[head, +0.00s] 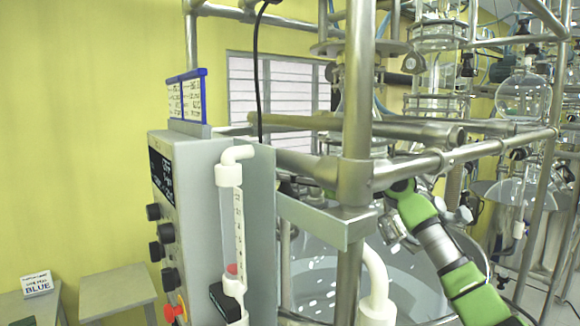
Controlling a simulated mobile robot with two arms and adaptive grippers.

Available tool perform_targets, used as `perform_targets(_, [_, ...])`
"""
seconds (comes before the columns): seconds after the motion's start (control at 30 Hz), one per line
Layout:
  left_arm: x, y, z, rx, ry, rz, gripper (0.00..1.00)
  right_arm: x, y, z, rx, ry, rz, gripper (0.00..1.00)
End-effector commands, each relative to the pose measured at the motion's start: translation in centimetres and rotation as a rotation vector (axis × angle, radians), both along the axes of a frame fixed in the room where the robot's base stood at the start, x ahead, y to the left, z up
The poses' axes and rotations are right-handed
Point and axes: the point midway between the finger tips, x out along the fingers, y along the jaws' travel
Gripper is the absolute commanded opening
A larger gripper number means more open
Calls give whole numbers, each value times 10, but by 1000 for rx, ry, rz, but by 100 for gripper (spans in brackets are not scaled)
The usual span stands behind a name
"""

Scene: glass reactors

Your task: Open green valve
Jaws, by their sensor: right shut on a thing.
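My right arm comes up from the lower right, with green and silver links. My right gripper (391,227) is small and partly hidden, just right of the thick upright post and in front of the glass vessel. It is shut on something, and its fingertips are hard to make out. A small patch of green shows just left of the post. I cannot tell whether it belongs to the green valve, and the valve does not show clearly anywhere else. My left gripper is not in view.
A grey control box (205,200) with black knobs and a red knob stands left of centre. A white flow tube (231,230) is on its front. Steel posts and rails (358,120) cross in front of the large glass vessel (410,285). A grey table (118,290) stands lower left.

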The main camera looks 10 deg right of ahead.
Motion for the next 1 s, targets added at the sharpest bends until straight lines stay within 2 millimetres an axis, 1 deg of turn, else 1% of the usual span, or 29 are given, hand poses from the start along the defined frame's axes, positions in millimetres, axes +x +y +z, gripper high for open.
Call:
perform_targets(0.2, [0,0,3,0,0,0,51,2,-1,1,5,2,105,12])
perform_targets(0.5, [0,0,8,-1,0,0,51,3,-1,1,2,1,208,12])
perform_targets(1.0, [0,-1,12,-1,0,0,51,4,-2,-1,-2,1,301,12])
